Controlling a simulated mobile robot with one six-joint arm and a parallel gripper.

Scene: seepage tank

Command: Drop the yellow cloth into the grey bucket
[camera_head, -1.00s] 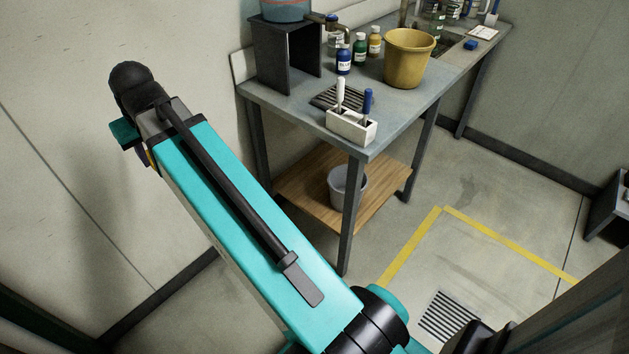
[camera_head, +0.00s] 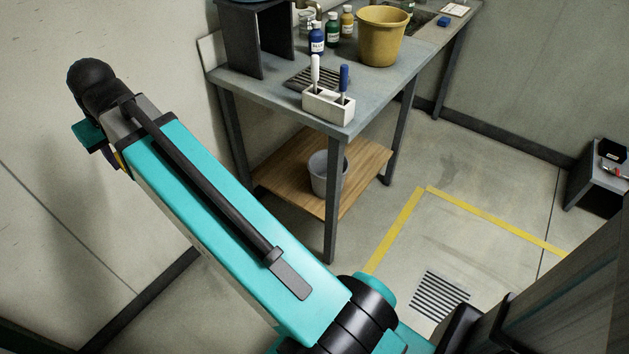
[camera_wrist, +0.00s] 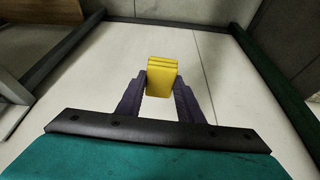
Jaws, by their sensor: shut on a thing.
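My gripper (camera_wrist: 161,84) is shut on the yellow cloth (camera_wrist: 162,72), a folded block held between the fingertips in the wrist view. The grey bucket (camera_head: 325,179) stands upright on the wooden lower shelf (camera_head: 290,172) of the workbench, to the right of my arm. The inside of the bucket is only partly visible.
The bench top (camera_head: 270,95) lies above the bucket, with a front leg (camera_head: 333,205) close to it. On top are a yellow bucket (camera_head: 382,38), a white holder (camera_head: 327,104) and several bottles. A floor grate (camera_head: 440,294) lies in open floor.

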